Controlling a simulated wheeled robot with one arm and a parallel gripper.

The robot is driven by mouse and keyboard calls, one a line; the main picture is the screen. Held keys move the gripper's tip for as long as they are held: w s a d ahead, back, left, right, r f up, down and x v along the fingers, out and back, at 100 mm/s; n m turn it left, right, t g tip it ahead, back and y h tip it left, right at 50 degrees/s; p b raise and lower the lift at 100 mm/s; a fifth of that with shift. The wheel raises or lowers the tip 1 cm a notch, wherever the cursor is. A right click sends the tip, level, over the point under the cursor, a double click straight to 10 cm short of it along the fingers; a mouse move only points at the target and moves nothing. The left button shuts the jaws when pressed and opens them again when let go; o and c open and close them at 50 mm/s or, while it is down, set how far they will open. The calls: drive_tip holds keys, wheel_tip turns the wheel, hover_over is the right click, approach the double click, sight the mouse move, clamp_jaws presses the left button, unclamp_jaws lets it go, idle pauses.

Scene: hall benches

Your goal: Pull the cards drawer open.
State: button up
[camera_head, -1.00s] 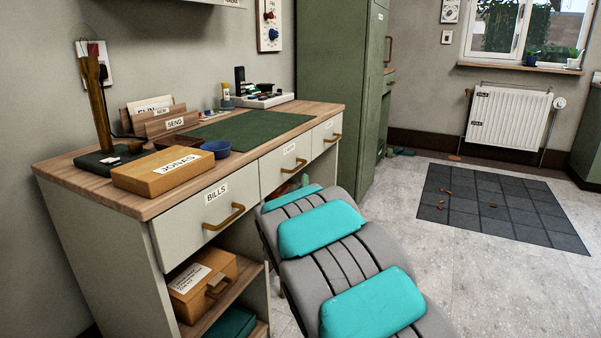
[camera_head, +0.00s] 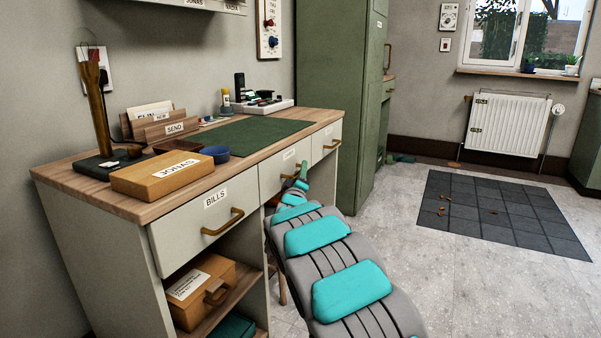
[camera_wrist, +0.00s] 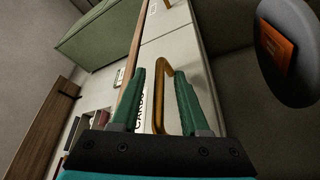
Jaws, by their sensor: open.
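The cards drawer (camera_wrist: 153,83) is a pale front in the desk, with a partly covered white label reading CARDS beside its brass-coloured handle (camera_wrist: 164,92). In the head view it appears as the middle drawer (camera_head: 271,180), flush with the desk, its label too small to read. My gripper (camera_wrist: 169,68) has two green fingers, open, one on each side of the handle in the wrist view. Whether they touch it I cannot tell. In the head view my gripper (camera_head: 302,172) is at the middle drawer front, which hides the handle there.
The bills drawer (camera_head: 176,231) is at the left and another drawer (camera_head: 324,143) at the right, both shut. The desk top holds a box (camera_head: 163,176), a blue bowl (camera_head: 215,154) and a green mat (camera_head: 243,138). A dark round seat (camera_wrist: 284,60) shows in the wrist view.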

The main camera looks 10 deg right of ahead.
drive_tip(key=shift+w+d, duration=0.1)
drive_tip(key=shift+w, duration=0.25)
clamp_jaws()
idle(1.3)
